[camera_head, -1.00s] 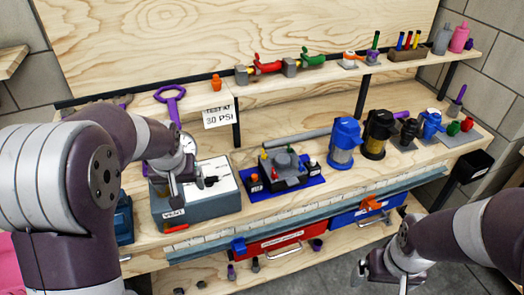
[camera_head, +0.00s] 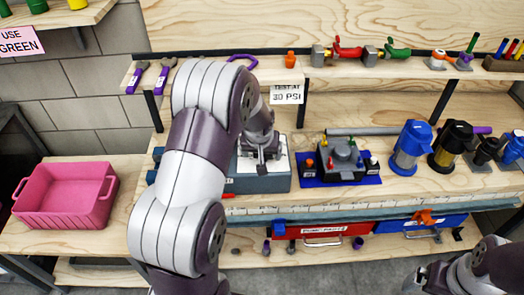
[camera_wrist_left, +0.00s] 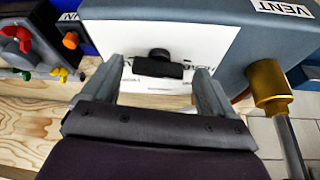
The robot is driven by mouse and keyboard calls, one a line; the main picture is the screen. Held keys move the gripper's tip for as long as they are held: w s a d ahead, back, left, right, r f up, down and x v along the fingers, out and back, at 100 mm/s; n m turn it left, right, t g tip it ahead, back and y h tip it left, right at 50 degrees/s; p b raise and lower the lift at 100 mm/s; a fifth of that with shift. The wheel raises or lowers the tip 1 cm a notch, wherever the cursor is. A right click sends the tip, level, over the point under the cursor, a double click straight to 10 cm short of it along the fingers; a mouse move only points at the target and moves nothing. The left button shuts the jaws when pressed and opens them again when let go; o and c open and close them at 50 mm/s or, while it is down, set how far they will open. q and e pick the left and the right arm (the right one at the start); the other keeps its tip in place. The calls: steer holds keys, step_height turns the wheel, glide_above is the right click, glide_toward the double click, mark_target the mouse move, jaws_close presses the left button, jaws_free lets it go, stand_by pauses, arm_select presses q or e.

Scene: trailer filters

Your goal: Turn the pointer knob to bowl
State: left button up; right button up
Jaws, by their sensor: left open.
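The pointer knob (camera_wrist_left: 168,64) is a black knob with a flat bar, on the white plate of a grey box. In the left wrist view its bar lies roughly crosswise between my fingers. Lettering on the white plate (camera_wrist_left: 215,35) is partly hidden and I cannot read which mark the knob faces. My left gripper (camera_wrist_left: 157,68) is open, with one finger on each side of the knob; I cannot tell whether they touch it. In the head view my left gripper (camera_head: 262,160) is over the grey box (camera_head: 262,184) and hides the knob. My right gripper (camera_head: 415,279) is low at the right.
A brass fitting (camera_wrist_left: 268,85) with a rod stands beside the box. A blue mat (camera_head: 318,181) with a dark fixture is to its right, then blue and black filter housings (camera_head: 410,147). A pink bin (camera_head: 65,195) is at left. A shelf with tools runs behind.

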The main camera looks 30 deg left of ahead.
arm_select(q)
steer(key=shift+w+d, duration=0.1)
steer(key=shift+w, duration=0.05)
steer(key=c, duration=1.1)
steer(key=shift+o, duration=0.2)
steer(key=shift+r+m+p, duration=0.25)
steer(key=shift+m+p, duration=0.15)
steer(key=shift+p, duration=0.6)
steer(key=shift+f+m, duration=0.1)
steer(key=shift+m, duration=0.2)
steer(key=shift+f+m+h, duration=0.25)
steer(key=shift+m+h, duration=0.05)
steer(key=m+b, duration=0.1)
steer(key=b, duration=0.1)
steer(key=m+h+b, duration=0.1)
steer(key=b, duration=0.2)
steer(key=m+b, duration=0.1)
steer(key=b, duration=0.2)
steer(key=shift+a+f+m, duration=0.25)
steer(key=shift+m, duration=0.15)
steer(key=shift+r+m+h+b, duration=0.3)
steer(key=shift+m+h+b, duration=0.4)
steer(key=shift+m+b, duration=0.55)
